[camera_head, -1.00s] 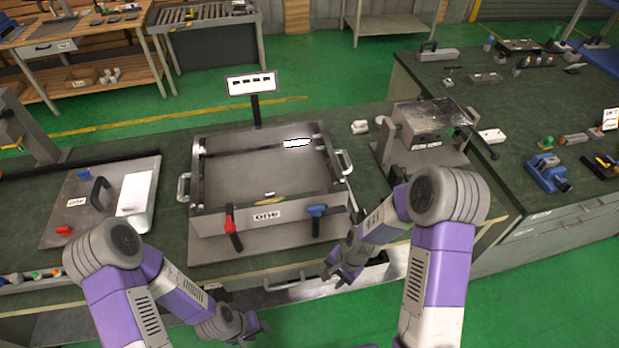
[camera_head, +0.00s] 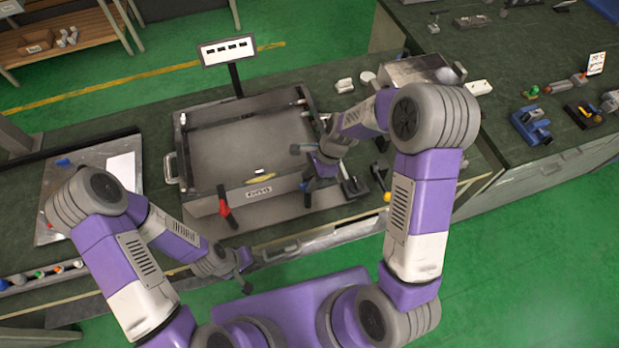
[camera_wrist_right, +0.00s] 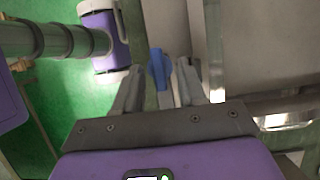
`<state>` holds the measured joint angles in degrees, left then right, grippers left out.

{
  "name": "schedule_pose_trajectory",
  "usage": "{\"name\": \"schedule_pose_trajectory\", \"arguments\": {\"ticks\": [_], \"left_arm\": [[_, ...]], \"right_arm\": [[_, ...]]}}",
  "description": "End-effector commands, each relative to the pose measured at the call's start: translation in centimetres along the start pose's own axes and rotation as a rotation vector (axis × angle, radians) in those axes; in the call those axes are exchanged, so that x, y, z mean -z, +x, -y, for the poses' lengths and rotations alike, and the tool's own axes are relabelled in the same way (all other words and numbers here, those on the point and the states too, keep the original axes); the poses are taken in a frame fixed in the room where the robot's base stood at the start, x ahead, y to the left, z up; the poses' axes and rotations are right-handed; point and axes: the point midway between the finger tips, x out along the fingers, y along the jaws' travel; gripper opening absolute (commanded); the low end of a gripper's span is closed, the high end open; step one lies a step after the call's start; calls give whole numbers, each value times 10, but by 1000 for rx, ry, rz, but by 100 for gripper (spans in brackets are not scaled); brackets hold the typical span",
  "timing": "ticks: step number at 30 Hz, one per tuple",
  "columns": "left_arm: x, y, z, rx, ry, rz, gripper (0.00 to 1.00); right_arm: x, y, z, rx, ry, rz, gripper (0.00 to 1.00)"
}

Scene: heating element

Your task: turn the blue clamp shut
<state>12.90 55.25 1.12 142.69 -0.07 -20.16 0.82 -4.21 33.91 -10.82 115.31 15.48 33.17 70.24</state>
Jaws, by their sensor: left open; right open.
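The blue clamp (camera_wrist_right: 158,66) shows in the right wrist view between the spread fingers of my right gripper (camera_wrist_right: 160,78). I cannot tell whether the fingers touch it. My left gripper (camera_head: 244,272) is open and empty in front of the bench edge.
A sign (camera_head: 227,50) stands on a post behind the box. A metal device (camera_head: 412,70) is at the back right, and tools lie on the right bench.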

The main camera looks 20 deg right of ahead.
Motion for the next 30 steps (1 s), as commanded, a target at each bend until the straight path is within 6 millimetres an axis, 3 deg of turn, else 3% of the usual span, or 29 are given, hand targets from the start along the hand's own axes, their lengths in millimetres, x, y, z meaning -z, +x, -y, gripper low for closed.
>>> {"name": "schedule_pose_trajectory", "arguments": {"ticks": [11, 20, 30], "left_arm": [[0, 0, 0, 0, 0, 1, 43], [0, 0, 0, 0, 1, 0, 43], [0, 0, 0, 0, 0, 0, 43]], "right_arm": [[0, 9, 0, 0, -1, 0, 40], [0, 9, 0, 0, -1, 0, 0], [0, 9, 0, 1, -2, 0, 0]]}}
